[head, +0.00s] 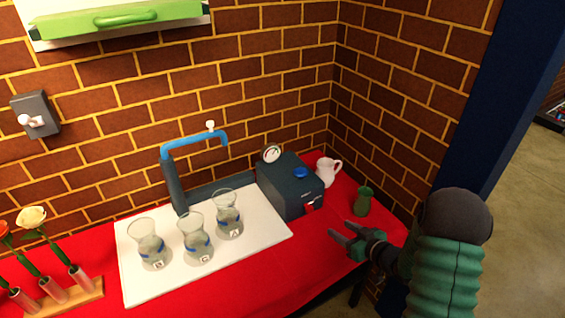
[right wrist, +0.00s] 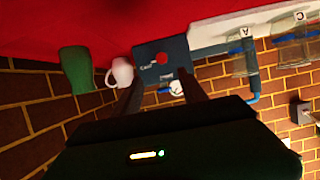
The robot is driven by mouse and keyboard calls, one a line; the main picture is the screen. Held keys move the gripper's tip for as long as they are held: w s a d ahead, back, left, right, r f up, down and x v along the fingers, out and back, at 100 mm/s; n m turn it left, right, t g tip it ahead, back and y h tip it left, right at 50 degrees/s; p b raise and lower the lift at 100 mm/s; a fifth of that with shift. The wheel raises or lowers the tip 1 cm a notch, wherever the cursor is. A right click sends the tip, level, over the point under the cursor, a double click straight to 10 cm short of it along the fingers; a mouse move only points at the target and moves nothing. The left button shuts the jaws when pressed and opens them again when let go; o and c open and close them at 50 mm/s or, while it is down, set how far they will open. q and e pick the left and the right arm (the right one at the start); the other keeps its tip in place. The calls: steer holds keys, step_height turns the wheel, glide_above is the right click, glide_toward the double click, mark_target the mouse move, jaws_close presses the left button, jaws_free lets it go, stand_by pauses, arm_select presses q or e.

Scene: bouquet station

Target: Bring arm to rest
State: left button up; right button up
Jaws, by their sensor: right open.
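My right gripper (head: 357,243) is open and empty above the front right part of the red table (head: 325,262). My left gripper is in neither view.
Three glass vases (head: 198,240) with letter tags stand on a white board (head: 262,242) by a blue faucet (head: 193,140). A white pitcher (head: 326,173) stands behind the green vase. Flowers (head: 33,218) stand in a wooden holder (head: 75,297) at left. Brick walls close the back and right.

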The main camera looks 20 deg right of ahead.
steer(key=s+a+r+g+h+p, duration=0.2)
steer(key=a+r+g+p, duration=0.25)
steer(key=a, duration=0.55)
steer(key=s+a+r+g, duration=0.2)
steer(key=s+a+g, duration=0.4)
steer(key=s+a, duration=0.8)
steer(key=shift+s+m+y+p, duration=0.2)
steer(key=shift+m+y+p, duration=0.15)
steer(key=shift+m+y, duration=0.05)
steer(key=shift+d, duration=0.4)
